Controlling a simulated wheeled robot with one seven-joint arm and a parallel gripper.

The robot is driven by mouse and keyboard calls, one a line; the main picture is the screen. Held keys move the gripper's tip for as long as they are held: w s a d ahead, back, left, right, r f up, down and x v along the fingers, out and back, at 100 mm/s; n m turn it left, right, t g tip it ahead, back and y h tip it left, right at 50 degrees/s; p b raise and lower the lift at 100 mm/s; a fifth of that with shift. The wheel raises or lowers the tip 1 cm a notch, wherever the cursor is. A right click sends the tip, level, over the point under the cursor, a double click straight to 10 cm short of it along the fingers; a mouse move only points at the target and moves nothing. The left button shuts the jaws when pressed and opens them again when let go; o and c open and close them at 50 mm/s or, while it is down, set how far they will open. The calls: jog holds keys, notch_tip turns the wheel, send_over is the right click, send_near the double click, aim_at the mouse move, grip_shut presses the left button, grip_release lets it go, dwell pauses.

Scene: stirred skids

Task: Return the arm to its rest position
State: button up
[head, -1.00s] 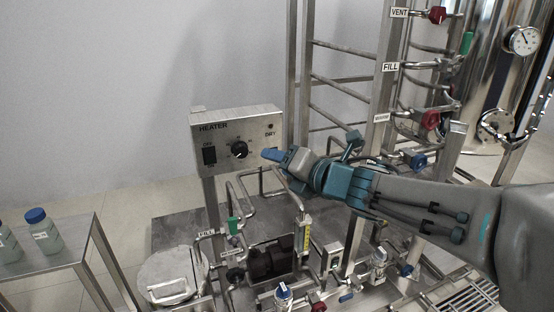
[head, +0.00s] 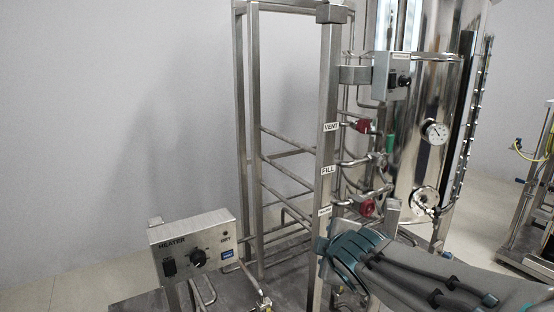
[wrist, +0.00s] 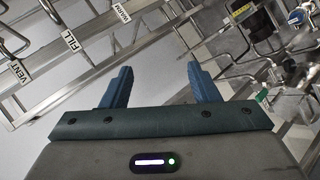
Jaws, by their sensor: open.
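My gripper (wrist: 161,85) shows in the wrist view with its two blue fingers apart and nothing between them. In the head view my arm reaches in from the lower right. The teal gripper body (head: 350,250) is in front of the lower part of the steel frame post, below the VENT and FILL labels. The fingertips are hard to make out there. Whether the gripper touches the frame cannot be told.
The HEATER box (head: 195,250) with a black knob stands at the lower left. The steel frame (head: 330,110) carries red-handled valves (head: 367,208) close to my gripper. A shiny tank (head: 430,100) with a gauge (head: 436,133) stands behind. The left wall side is clear.

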jog(key=s+d+r+m+g+p, duration=0.2)
jog(key=s+r+m+g+p, duration=0.1)
jog(key=s+m+p, duration=0.4)
jog(key=s+d+r+m+g+p, duration=0.2)
jog(key=s+r+m+g+p, duration=0.2)
jog(key=s+m+p, duration=0.3)
jog(key=s+m+g, duration=0.1)
jog(key=s, duration=0.2)
jog(key=shift+s+g+h+p, duration=0.3)
jog(key=shift+s+h+p, duration=0.1)
jog(key=shift+d, duration=0.1)
